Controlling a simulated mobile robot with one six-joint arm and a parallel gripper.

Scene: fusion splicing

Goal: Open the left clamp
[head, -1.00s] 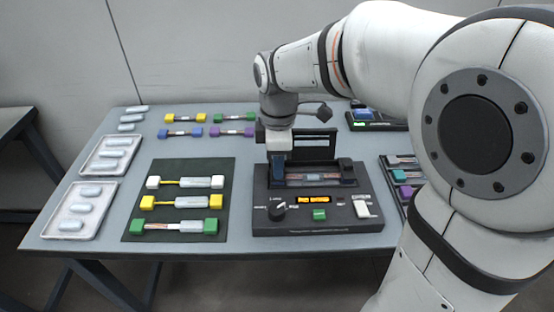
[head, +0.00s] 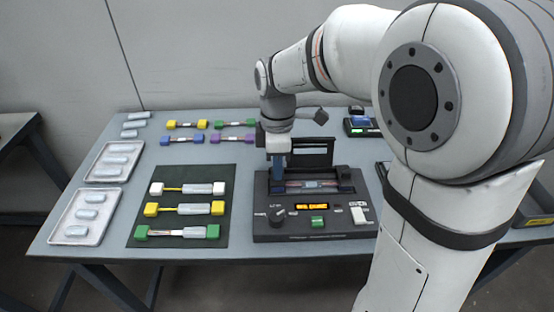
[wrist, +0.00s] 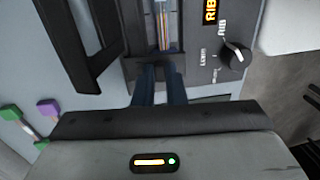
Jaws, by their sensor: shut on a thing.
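The splicer (head: 330,228) is a dark grey box with its lid (head: 313,151) standing open at the back. My gripper (head: 278,177) points down at the left end of its fibre trough, and its blue fingers are shut on the left clamp (wrist: 158,72). The fingers largely hide that clamp, so its angle is hard to tell. In the wrist view coloured fibres (wrist: 163,30) run along the trough up to the clamp. The right clamp (head: 345,180) is a dark block at the trough's other end.
A dark mat (head: 180,240) with several fibre holders lies left of the splicer. Two white trays (head: 68,240) with pale sleeves are at the far left. Coloured holders (head: 235,124) lie behind. The splicer's knob (head: 277,215) is close in front. My arm covers the table's right side.

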